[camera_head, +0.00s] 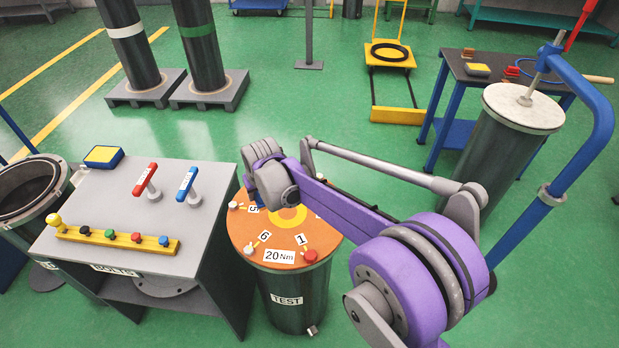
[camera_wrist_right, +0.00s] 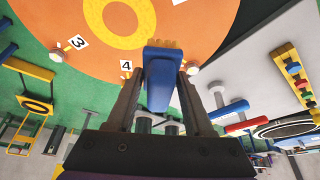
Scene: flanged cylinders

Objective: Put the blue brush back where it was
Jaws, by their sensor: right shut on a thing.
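The blue brush (camera_wrist_right: 160,88) shows in the right wrist view, with tan bristles at its far end. My right gripper (camera_wrist_right: 161,76) is shut on it, one finger on each side. The bristle end is over or at the orange top (camera_wrist_right: 195,25) of the TEST cylinder; I cannot tell whether it touches. In the head view my purple right arm reaches in from the right over this cylinder (camera_head: 299,292), and its wrist hides the gripper and the brush. My left gripper is in neither view.
Left of the cylinder stands a grey bench (camera_head: 125,205) with a red handle (camera_head: 145,179), a blue handle (camera_head: 188,183), a yellow bolt rack (camera_head: 118,240) and a blue-yellow box (camera_head: 103,157). A dark table (camera_head: 457,66) stands behind a lidded cylinder (camera_head: 503,140). Green floor is free between.

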